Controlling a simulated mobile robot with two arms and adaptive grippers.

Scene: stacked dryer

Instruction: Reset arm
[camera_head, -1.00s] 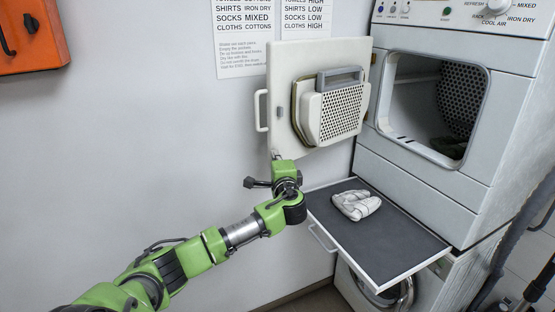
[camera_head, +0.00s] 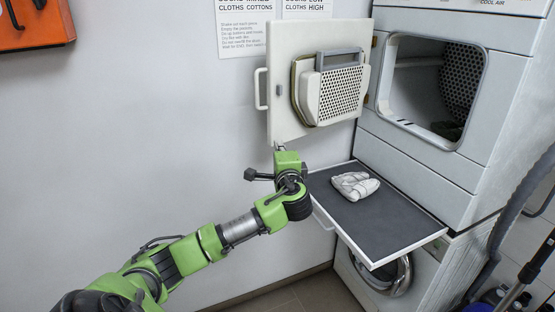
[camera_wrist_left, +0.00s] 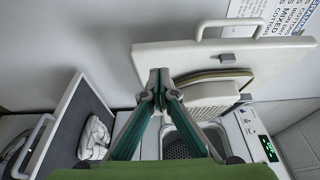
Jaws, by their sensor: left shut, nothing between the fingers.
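My left arm reaches from the lower left in the head view. Its gripper (camera_head: 281,149) is just below the open white dryer door (camera_head: 287,110), partly hidden by its own wrist. In the left wrist view the gripper (camera_wrist_left: 159,72) is shut and empty, its fingertips in front of the door's lower part (camera_wrist_left: 185,58); I cannot tell whether they touch it. The dryer (camera_head: 420,165) stands at the right with its drum opening uncovered. My right gripper is not in view.
A pulled-out shelf with a dark top (camera_head: 375,222) holds a folded white cloth (camera_head: 355,185). A washer with a round door (camera_head: 385,277) is below. An orange box (camera_head: 35,25) hangs on the wall at upper left. Dark hoses (camera_head: 515,205) stand at the right.

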